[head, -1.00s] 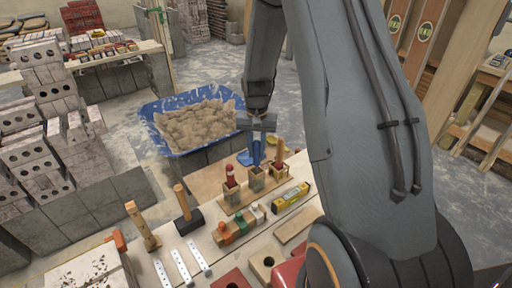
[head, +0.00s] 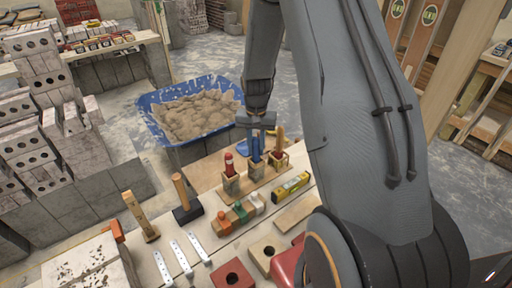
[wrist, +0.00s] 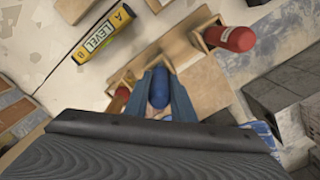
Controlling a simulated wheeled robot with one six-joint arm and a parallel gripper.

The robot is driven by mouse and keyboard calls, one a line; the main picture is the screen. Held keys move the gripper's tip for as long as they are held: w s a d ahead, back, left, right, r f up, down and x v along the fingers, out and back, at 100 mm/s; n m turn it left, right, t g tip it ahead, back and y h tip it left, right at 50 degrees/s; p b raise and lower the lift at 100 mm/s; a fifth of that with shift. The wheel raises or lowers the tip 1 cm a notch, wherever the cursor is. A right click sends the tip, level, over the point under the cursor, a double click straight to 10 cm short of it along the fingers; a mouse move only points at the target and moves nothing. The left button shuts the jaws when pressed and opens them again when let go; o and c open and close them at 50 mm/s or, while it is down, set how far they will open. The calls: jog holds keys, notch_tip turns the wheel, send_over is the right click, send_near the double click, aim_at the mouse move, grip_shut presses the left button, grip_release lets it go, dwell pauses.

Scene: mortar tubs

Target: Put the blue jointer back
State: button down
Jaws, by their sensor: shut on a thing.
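My gripper (head: 257,133) is shut on the blue jointer (head: 255,150), whose blue handle (wrist: 157,88) shows between the fingers in the wrist view. The jointer is upright at the middle socket of a wooden rack (head: 254,189). Its lower end is hidden by the socket's front wall in the head view, and I cannot tell how deep it sits. A red-handled tool (head: 229,165) stands in the left socket. A tool with a wooden handle (head: 279,142) stands in the right socket.
A yellow level (head: 290,186) lies right of the rack. A blue tub of mortar (head: 190,115) stands behind. Tools stand close on both sides of my gripper.

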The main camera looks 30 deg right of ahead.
aim_at(256, 139)
jog(key=shift+f, duration=0.45)
dwell(0.5)
jog(key=c, duration=1.4)
grip_release()
jog(key=shift+c, duration=0.2)
jog(key=shift+r+b, duration=1)
jog(key=shift+r, duration=2.9)
jog(key=s+a+r+n, duration=0.2)
jog(key=s+a, duration=0.3)
jog(key=s, duration=0.5)
jog(key=s+a+r+n, duration=0.3)
jog(key=s+a, duration=0.3)
jog(key=s, duration=0.3)
jog(key=shift+s+a+r+n+t, duration=0.2)
jog(key=shift+s+r+n+t, duration=0.2)
jog(key=shift+n, duration=0.5)
